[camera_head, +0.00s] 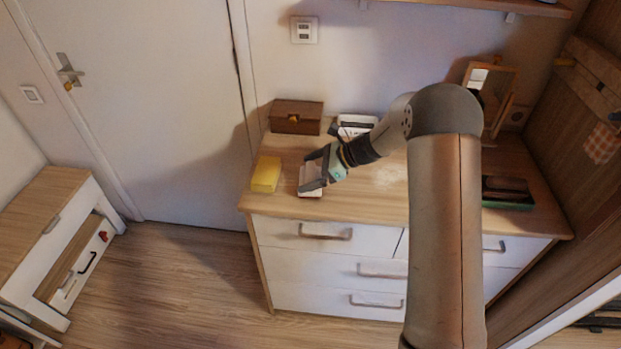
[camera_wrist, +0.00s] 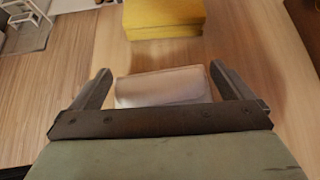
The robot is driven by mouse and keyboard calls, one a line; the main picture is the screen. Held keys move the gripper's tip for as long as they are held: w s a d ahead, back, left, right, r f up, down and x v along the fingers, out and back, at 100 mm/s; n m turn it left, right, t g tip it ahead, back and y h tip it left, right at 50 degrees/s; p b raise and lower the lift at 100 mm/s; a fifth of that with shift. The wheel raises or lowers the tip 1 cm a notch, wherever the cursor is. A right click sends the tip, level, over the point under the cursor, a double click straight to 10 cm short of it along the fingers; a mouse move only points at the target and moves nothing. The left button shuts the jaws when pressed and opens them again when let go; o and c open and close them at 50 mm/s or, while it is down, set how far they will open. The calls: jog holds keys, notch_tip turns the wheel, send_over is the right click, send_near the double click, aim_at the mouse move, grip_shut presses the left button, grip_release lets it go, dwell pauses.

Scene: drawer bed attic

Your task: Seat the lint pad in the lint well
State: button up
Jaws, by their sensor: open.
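A pale pinkish-white block (camera_head: 311,191), which looks like the lint pad, lies on the dresser top near its front edge. In the wrist view the block (camera_wrist: 162,86) sits between my two fingers, with a narrow gap visible towards each. My gripper (camera_head: 314,172) is open over it and partly hides it in the head view; the fingers also show in the wrist view (camera_wrist: 159,72). I cannot make out the lint well for certain.
A yellow block (camera_head: 265,174) lies just left of my gripper. A brown box (camera_head: 297,117) and a white-and-black item (camera_head: 357,121) stand at the back by the wall. A dark tray (camera_head: 507,192) and a mirror frame (camera_head: 497,92) are at the right.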

jog(key=c, duration=0.8)
